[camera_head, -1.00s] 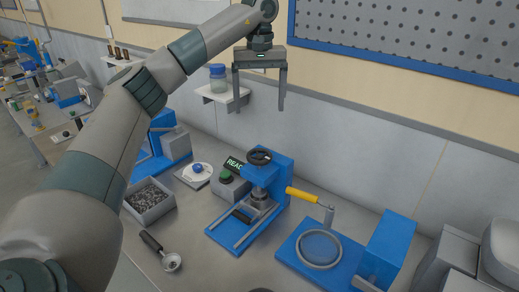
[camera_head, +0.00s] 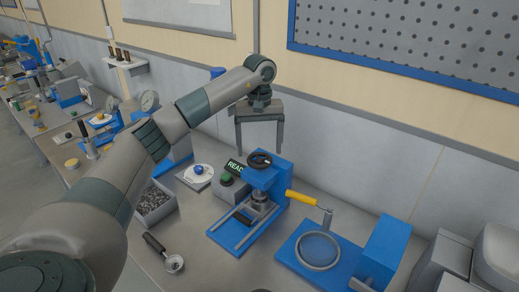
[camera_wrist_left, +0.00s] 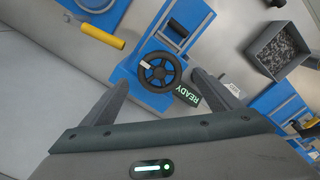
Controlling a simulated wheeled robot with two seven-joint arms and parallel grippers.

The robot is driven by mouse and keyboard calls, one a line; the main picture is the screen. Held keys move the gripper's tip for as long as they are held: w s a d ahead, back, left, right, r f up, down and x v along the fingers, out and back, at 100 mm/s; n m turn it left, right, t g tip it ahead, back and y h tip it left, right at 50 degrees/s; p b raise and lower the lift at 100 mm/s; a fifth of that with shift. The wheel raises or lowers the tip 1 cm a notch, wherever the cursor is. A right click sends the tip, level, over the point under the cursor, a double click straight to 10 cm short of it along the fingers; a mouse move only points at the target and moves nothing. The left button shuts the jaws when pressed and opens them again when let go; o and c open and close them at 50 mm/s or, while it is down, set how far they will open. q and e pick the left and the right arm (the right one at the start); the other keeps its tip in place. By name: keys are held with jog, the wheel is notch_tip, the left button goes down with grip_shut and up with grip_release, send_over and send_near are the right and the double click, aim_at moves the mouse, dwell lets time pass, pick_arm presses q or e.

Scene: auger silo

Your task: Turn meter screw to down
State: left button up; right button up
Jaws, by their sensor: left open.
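The black handwheel (camera_head: 260,160) sits on top of a blue machine (camera_head: 283,177) in the middle of the bench. I take it for the meter screw. In the left wrist view the handwheel (camera_wrist_left: 159,70) shows several spokes, with a white mark on the spoke pointing left. My left gripper (camera_head: 259,147) points down with its jaws open and empty. Its fingers appear on either side of the handwheel in both views. It seems to be above the wheel, and I see no contact. My right gripper is out of view.
A green button and READY display (camera_head: 234,166) stand close left of the machine. A grey bin (camera_head: 153,202) of dark pieces and a scoop (camera_head: 174,263) lie left. The wall is behind.

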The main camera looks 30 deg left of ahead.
aim_at(259, 158)
pick_arm(q)
jog(key=shift+f+p, duration=0.4)
jog(key=shift+f, duration=1.05)
jog(key=c, duration=1.1)
